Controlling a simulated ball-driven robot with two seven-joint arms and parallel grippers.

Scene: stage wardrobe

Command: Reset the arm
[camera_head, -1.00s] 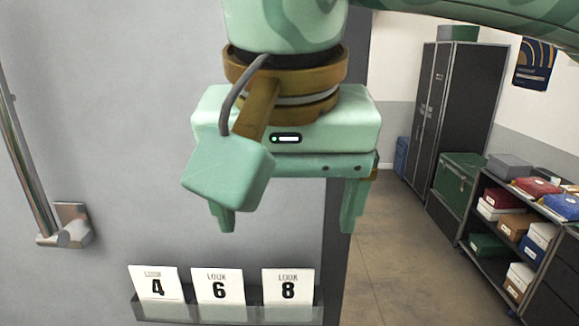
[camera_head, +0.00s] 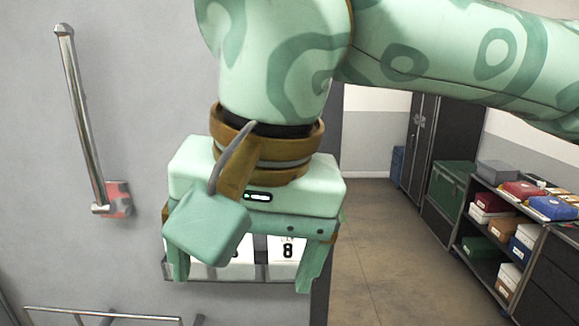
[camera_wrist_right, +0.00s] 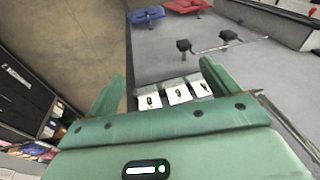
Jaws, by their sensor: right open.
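My right arm (camera_head: 440,60) comes in from the upper right in the head view. Its green right gripper (camera_head: 243,284) points down in front of a grey panel, open, with nothing seen between its fingers. I cannot tell how far the fingers are from the cards. My left gripper is not in view.
A metal bar handle (camera_head: 85,120) is on the panel at left, and another rail (camera_head: 100,315) is at bottom left. A shelf cart (camera_head: 475,262) with boxes, a green trunk (camera_head: 450,185) and a dark cabinet (camera_head: 460,120) stand at right. The floor (camera_head: 375,240) between is clear.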

